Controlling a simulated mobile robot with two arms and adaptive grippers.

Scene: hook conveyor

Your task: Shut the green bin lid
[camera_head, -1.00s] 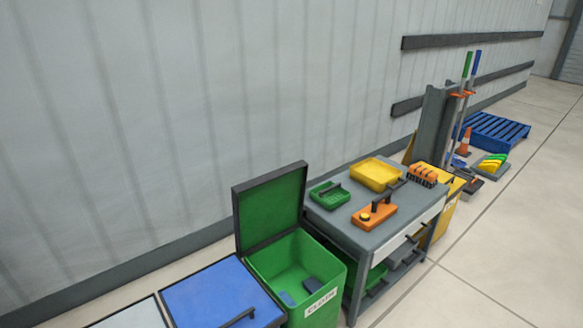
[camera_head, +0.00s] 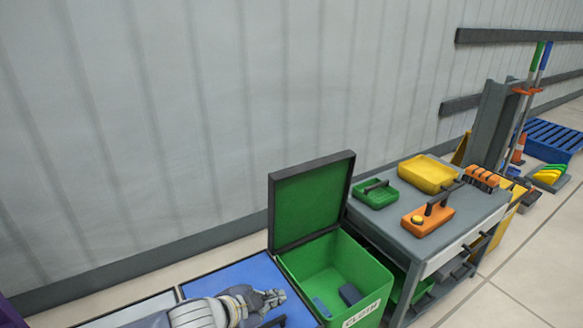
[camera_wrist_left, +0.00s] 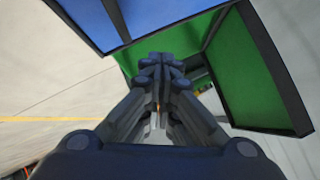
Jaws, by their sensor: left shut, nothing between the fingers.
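The green bin (camera_head: 350,262) stands beside the table, with its green, dark-rimmed lid (camera_head: 312,201) raised upright at the back, leaning toward the wall. Two small blue-grey items lie inside the bin. My left gripper (camera_head: 276,297) is shut and empty, over the blue lid just left of the green bin. In the left wrist view my left gripper (camera_wrist_left: 161,62) points toward the green bin, and the open green lid (camera_wrist_left: 245,80) shows to its right. The gripper hides part of the bin there. My right gripper is out of view.
A closed blue lid (camera_head: 225,281) adjoins the green bin on the left. A wall runs behind.

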